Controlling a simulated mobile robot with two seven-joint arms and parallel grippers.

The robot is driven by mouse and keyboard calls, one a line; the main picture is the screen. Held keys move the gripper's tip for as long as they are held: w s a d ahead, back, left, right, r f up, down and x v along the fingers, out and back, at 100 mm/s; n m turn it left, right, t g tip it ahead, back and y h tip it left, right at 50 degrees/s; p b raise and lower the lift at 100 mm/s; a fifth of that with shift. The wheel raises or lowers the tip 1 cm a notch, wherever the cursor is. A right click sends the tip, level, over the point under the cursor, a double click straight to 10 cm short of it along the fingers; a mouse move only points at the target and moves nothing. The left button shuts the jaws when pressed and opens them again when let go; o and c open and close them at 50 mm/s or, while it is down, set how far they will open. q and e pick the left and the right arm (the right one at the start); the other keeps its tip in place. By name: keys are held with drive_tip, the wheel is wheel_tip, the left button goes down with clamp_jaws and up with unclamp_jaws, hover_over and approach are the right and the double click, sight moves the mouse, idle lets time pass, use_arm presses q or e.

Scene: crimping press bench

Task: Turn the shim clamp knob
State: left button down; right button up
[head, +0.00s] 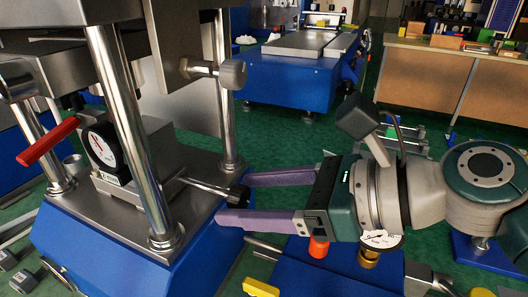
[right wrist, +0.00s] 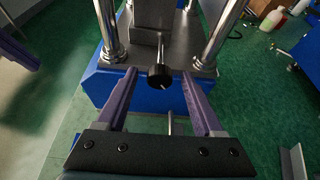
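The black shim clamp knob (head: 238,196) sits on the end of a metal rod that sticks out from the press toward the right. In the right wrist view the knob (right wrist: 159,77) lies midway between the fingertips, with a gap on each side. My right gripper (head: 232,199) is open, its two purple fingers reaching left on either side of the knob. It also shows in the right wrist view (right wrist: 158,72). A purple finger-like part at the left edge of that view looks like my left gripper (right wrist: 16,47); its opening cannot be told.
Steel columns (head: 130,130) of the press stand left of the knob on a blue base (head: 110,255). A dial gauge (head: 102,147), a red lever (head: 47,141) and a grey knob (head: 232,74) are on the press. Green floor lies beyond, with a wooden bench (head: 430,75) behind.

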clamp_jaws()
idle(0.3)
idle(0.3)
drive_tip(key=shift+s+r+n+t+p, duration=0.1)
drive_tip(key=shift+n+t+p, duration=0.3)
drive_tip(key=shift+n+p, duration=0.25)
drive_tip(key=shift+n+t, duration=0.3)
drive_tip(key=shift+n, duration=0.15)
drive_tip(key=shift+s+a+n+t+h, duration=0.1)
drive_tip(key=shift+n+t+h, duration=0.2)
drive_tip(key=shift+n+t, duration=0.3)
drive_tip(key=shift+f+n+t, duration=0.2)
drive_tip(key=shift+n+t, duration=0.1)
drive_tip(key=shift+n, duration=0.4)
